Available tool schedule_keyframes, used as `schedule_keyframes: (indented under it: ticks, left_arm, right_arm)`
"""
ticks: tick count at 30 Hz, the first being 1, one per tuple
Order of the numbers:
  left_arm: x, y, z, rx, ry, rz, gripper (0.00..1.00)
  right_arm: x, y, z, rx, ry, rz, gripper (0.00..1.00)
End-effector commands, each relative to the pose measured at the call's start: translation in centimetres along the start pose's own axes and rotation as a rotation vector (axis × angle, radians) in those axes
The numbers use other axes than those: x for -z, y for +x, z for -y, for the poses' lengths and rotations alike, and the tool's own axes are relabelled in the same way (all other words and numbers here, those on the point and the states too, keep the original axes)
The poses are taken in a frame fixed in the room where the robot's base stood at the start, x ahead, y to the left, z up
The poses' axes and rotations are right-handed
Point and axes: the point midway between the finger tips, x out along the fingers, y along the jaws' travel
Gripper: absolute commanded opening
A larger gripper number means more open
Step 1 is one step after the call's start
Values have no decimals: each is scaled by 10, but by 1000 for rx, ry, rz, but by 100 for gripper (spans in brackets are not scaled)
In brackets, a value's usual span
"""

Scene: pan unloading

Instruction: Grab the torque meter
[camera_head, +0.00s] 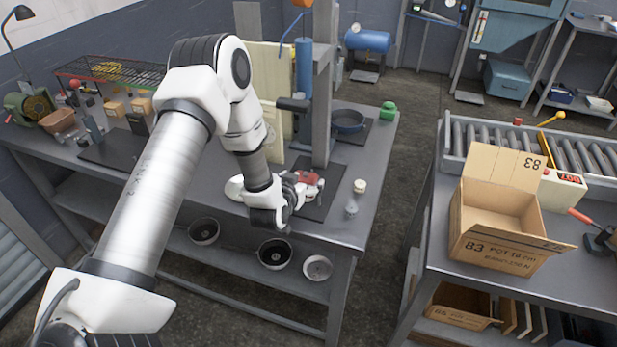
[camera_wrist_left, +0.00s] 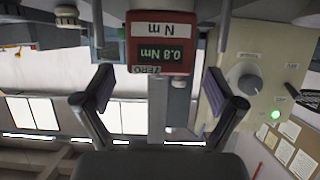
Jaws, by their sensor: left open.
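The torque meter (camera_wrist_left: 160,28) is a red box with a white "N m" label and a green "0.8 Nm" readout. It appears upside down at the top centre of my left wrist view. In the head view it is the small red shape (camera_head: 309,178) by the grey post, partly hidden by my gripper. My left gripper (camera_head: 297,190) is low over the workbench, close beside the meter. In the wrist view its fingers (camera_wrist_left: 160,90) are spread and empty, and the meter shows ahead of the gap between them. My right gripper is out of view.
The workbench (camera_head: 366,200) holds a grey post (camera_head: 322,90), a dark pan (camera_head: 347,121) and small weights (camera_head: 360,186). Bowls (camera_head: 274,253) sit on its lower shelf. A cardboard box (camera_head: 497,220) stands on the right table. A control box with a knob (camera_wrist_left: 245,76) shows in the wrist view.

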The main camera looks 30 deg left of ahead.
Motion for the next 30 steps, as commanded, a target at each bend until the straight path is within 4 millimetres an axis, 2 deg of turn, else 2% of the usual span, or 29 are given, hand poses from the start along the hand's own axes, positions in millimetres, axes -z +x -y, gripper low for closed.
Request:
schedule_keyframes:
  ticks: [5, 9, 16, 17, 18, 22, 23, 25, 26, 30]
  left_arm:
    - [5, 26, -2, -1, 4, 0, 94]
    - [2, 48, -2, -1, 2, 1, 94]
    - [0, 52, -2, 0, 0, 1, 94]
    - [0, 52, -2, 0, 0, 1, 87]
    - [0, 52, -2, 0, 0, 1, 72]
    - [0, 52, -2, 0, 0, 1, 26]
    - [0, 52, -2, 0, 0, 1, 20]
    - [0, 52, -2, 0, 0, 1, 20]
    - [0, 52, -2, 0, 0, 1, 13]
    - [-1, 52, -2, 0, 0, 3, 13]
  right_arm:
    - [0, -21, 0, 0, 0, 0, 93]
    - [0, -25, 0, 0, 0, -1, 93]
    - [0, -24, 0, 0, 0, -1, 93]
    - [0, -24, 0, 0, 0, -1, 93]
    - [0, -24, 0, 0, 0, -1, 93]
    - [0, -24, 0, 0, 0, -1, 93]
    - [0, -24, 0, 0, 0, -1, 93]
    - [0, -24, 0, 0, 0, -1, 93]
    - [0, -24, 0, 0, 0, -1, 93]
    - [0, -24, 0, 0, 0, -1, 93]
